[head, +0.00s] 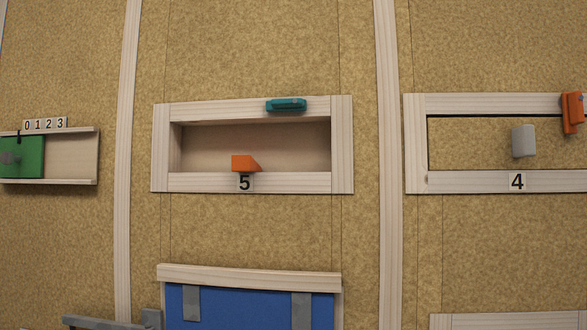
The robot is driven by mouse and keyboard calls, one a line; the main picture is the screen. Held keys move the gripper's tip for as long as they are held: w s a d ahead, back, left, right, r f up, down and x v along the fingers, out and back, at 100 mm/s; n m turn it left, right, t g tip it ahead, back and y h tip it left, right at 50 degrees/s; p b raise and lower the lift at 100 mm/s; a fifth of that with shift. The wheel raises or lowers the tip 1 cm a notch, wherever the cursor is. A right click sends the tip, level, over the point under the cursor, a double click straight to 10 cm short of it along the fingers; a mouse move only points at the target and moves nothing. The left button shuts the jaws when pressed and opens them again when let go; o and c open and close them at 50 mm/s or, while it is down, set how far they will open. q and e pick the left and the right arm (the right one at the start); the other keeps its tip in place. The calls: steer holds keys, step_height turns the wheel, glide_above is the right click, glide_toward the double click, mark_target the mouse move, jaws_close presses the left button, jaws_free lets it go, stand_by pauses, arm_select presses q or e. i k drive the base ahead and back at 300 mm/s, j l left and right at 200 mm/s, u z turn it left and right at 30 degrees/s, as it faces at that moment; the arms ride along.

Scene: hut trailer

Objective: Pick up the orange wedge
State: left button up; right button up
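The orange wedge (245,163) sits in a shallow wooden-framed recess (176,150) in the wall, in the head view. It rests at the recess's lower edge, left of the middle, just above a tile marked 5 (245,183). Its right side slopes down. The recess is open at the front. Neither of my grippers shows in the head view.
A teal piece (286,105) is on the frame's top bar. A framed panel marked 4 (517,181) with a grey block (523,141) and an orange latch (573,112) is at right. A green slider (25,157) is at left, a blue panel (246,308) below.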

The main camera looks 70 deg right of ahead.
mark_target(240, 163)
steer(key=z, duration=1.9)
steer(key=i+j+z, duration=0.2)
steer(key=j+z, duration=0.15)
steer(key=j, duration=0.2)
steer(key=i+j+z, duration=0.15)
steer(key=j+z, duration=0.2)
steer(key=j, duration=0.2)
steer(key=j+z, duration=0.3)
steer(key=j, duration=0.25)
steer(key=i, duration=0.05)
